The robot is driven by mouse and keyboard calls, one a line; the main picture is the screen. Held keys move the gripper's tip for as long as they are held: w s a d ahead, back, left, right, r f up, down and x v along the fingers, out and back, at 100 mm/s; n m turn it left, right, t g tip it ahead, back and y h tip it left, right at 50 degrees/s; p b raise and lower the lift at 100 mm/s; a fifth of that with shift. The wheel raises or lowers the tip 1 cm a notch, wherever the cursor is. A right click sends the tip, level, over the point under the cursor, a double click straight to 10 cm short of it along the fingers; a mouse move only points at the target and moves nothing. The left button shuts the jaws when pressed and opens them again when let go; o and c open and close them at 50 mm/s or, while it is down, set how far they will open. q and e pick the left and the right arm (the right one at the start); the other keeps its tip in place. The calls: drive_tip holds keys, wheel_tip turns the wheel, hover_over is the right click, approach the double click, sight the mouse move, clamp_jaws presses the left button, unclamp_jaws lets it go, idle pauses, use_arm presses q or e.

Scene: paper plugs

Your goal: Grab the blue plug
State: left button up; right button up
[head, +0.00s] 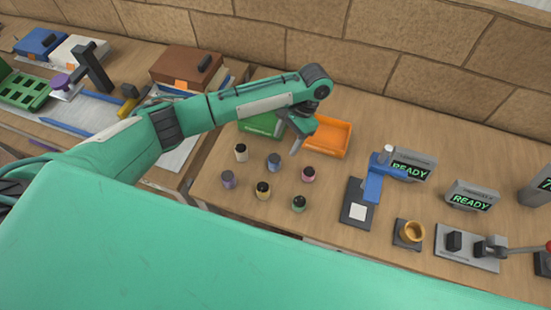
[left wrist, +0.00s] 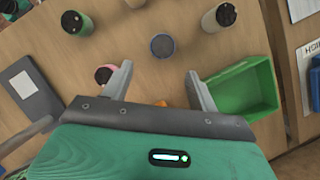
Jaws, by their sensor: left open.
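The blue plug (head: 274,161) stands upright on the table with a dark top, in the middle of the back row of plugs. In the left wrist view the blue plug (left wrist: 162,46) is beyond the fingertips, roughly centred between them. My left gripper (head: 297,144) is above the table, to the right of the blue plug and near the orange bin. Its two fingers (left wrist: 158,82) are apart and nothing is held between them. My right gripper is not seen.
A cream plug (head: 241,152), pink plug (head: 308,174), purple plug (head: 228,180), yellow plug (head: 263,190) and green plug (head: 299,203) stand around it. A green bin (left wrist: 235,88) and orange bin (head: 333,136) lie behind. A blue press device (head: 374,186) stands to the right.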

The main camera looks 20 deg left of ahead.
sight(276, 157)
use_arm(q)
drive_tip(key=x, duration=0.4)
drive_tip(key=shift+p, duration=0.3)
drive_tip(key=shift+a+f, duration=0.1)
drive_tip(key=shift+f, duration=0.15)
drive_tip(key=shift+s+a+f+p, duration=0.3)
drive_tip(key=shift+s+f+p, duration=0.1)
drive_tip(key=shift+f+p, duration=0.2)
drive_tip(key=p+x, duration=0.1)
drive_tip(key=x, duration=0.2)
drive_tip(key=shift+s+a+f, duration=0.1)
drive_tip(key=shift+s+a, duration=0.05)
drive_tip(key=shift+s, duration=0.05)
drive_tip(key=shift+f, duration=0.25)
drive_tip(key=c, duration=1.1)
drive_tip(key=shift+o, duration=0.2)
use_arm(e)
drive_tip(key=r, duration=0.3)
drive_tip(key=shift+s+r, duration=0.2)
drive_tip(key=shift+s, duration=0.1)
use_arm(q)
drive_tip(key=shift+r, duration=0.1)
